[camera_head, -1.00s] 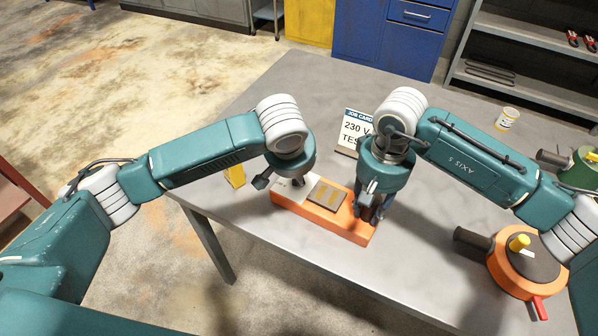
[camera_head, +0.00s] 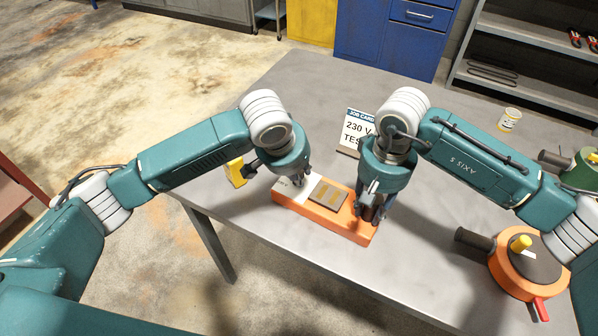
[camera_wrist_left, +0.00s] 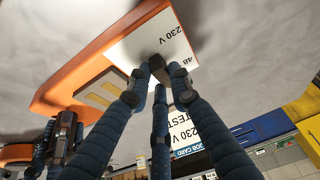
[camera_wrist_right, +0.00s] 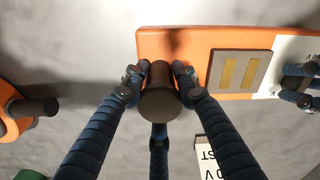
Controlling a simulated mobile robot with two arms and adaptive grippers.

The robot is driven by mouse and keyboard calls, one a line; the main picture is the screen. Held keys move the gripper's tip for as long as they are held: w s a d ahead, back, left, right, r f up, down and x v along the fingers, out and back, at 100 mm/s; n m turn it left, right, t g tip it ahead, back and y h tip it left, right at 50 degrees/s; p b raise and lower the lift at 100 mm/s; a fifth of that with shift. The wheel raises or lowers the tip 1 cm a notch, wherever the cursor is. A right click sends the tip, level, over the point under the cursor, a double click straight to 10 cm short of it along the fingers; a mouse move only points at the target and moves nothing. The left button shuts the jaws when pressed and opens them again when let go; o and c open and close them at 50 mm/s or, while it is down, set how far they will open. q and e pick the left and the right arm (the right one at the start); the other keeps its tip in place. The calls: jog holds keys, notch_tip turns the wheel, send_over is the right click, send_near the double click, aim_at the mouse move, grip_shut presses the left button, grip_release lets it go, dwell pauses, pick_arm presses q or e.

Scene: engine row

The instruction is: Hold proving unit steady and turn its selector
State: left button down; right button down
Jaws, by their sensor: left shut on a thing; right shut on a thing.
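The proving unit (camera_head: 330,222) is a long orange block lying on the grey table, with a white panel at its left end and a dark pad with two yellow strips in its middle. My left gripper (camera_head: 298,182) is over the white panel. In the left wrist view its fingers (camera_wrist_left: 166,72) are shut on the small dark selector (camera_wrist_left: 152,62), mostly hidden between them; "230 V" and "48" are printed nearby. My right gripper (camera_head: 376,208) is at the unit's right end. In the right wrist view its fingers (camera_wrist_right: 158,74) are shut on an upright dark round post (camera_wrist_right: 159,102).
A job card (camera_head: 358,128) reading "230 V TEST", partly covered, stands behind the unit. A yellow object (camera_head: 235,172) is near the table's left edge. An orange round device (camera_head: 513,270) with a red lever stands at right, a tub (camera_head: 508,119) behind.

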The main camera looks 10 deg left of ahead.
pick_arm(q)
jog(key=c, duration=1.8)
grip_release()
jog(key=shift+r, duration=0.1)
jog(key=v, duration=1.1)
jog(key=shift+s+r, duration=0.3)
jog(key=shift+r, duration=0.05)
pick_arm(e)
jog(key=c, duration=1.2)
grip_release()
jog(key=shift+r, duration=0.1)
